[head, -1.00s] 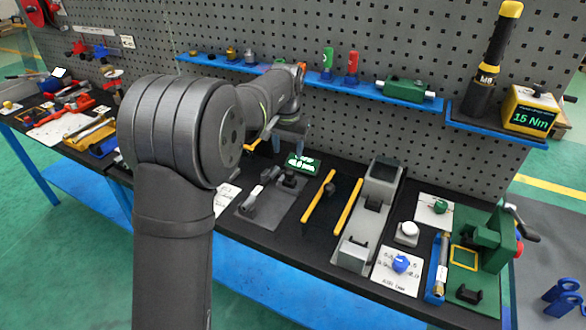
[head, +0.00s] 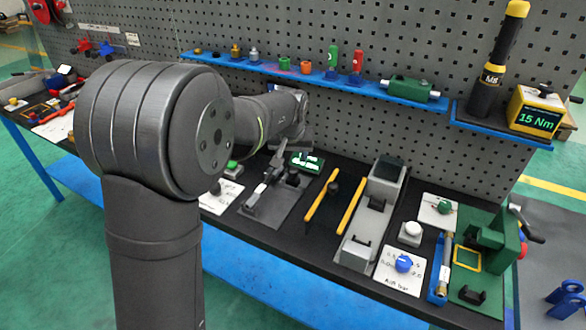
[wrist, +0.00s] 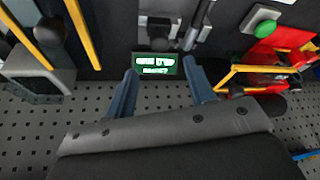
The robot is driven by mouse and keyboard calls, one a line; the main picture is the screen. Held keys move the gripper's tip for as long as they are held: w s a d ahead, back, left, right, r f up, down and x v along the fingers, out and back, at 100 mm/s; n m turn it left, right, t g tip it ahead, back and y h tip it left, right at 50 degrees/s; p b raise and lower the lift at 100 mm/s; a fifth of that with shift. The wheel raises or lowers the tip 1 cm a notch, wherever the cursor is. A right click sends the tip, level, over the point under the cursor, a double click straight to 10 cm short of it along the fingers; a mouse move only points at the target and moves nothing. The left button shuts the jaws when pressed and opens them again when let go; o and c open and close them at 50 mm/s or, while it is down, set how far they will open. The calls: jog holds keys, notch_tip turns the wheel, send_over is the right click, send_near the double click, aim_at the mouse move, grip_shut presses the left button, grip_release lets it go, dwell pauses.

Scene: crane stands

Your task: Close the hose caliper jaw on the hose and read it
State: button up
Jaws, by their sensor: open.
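The hose caliper (head: 262,190) lies on a grey plate at the middle of the bench, a light grey slider with dark blocks beside its green display (head: 305,162). In the wrist view the caliper (wrist: 188,28) is at the top centre and its green display (wrist: 155,66) shows between my fingertips. The display's white text is too blurred to read. I cannot make out the hose for certain or whether the jaw touches it. My gripper (wrist: 159,67) is open, with nothing held between its two blue-grey fingers. In the head view my forearm partly hides the gripper.
Two yellow rails (head: 335,203) and a grey fixture (head: 372,215) stand right of the caliper. A green button (wrist: 265,20) and red and yellow items (wrist: 265,65) lie to the wrist view's right. The pegboard (head: 400,45) and blue shelf (head: 300,72) rise behind.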

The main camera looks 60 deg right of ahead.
aim_at(293, 169)
jog(key=x, duration=0.8)
jog(key=shift+f, duration=0.2)
